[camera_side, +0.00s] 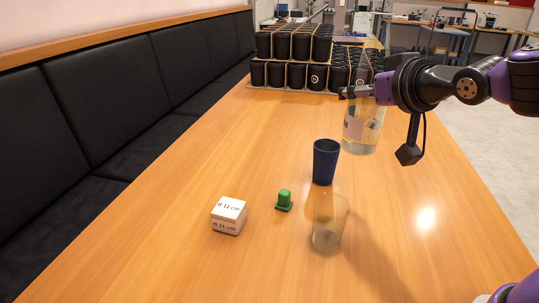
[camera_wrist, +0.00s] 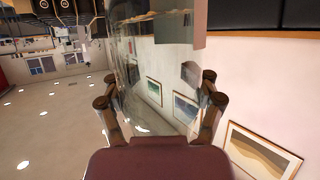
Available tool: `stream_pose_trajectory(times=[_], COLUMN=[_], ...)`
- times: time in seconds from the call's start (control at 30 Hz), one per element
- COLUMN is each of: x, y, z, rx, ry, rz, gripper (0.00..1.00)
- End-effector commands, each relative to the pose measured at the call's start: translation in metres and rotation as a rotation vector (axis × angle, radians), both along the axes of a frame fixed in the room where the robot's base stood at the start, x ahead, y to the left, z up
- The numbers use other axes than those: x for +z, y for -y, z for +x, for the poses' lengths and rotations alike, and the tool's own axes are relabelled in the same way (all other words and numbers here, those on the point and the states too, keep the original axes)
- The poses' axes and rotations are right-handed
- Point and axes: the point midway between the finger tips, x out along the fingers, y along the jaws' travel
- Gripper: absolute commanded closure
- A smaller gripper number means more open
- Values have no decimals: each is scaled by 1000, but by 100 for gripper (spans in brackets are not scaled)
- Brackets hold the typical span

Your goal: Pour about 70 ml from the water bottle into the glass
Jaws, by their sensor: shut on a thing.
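The water bottle (camera_side: 364,128) is clear and holds a clear liquid. It hangs in the air above the table, close to upright, behind and to the right of the glass in the side view. My gripper (camera_side: 358,92) is shut on it near its upper end. In the wrist view the bottle (camera_wrist: 160,70) fills the middle, between the fingers of my gripper (camera_wrist: 158,95). The glass (camera_side: 329,224) is see-through with a faint amber tint and stands upright on the table, apart from the bottle. No liquid is clearly visible in it.
A dark blue cup (camera_side: 325,162) stands behind the glass, near the bottle. A small green object (camera_side: 284,201) and a white labelled cube (camera_side: 229,216) sit to the left. Racks of black cups (camera_side: 295,74) stand at the back. The table's front left (camera_side: 140,265) is clear.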

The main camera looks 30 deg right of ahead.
Motion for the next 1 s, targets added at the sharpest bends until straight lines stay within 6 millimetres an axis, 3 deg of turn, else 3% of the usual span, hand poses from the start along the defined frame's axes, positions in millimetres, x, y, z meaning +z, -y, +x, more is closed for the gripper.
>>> stream_pose_trajectory(times=[0.27,0.7,0.83,1.0], x=[-35,-115,-134,-159], y=[-10,-16,-14,-8], z=[26,65,65,50], rx=[127,485,616,881], ry=[-4,-4,-3,0], rz=[0,7,10,8], gripper=[91,91,91,91])
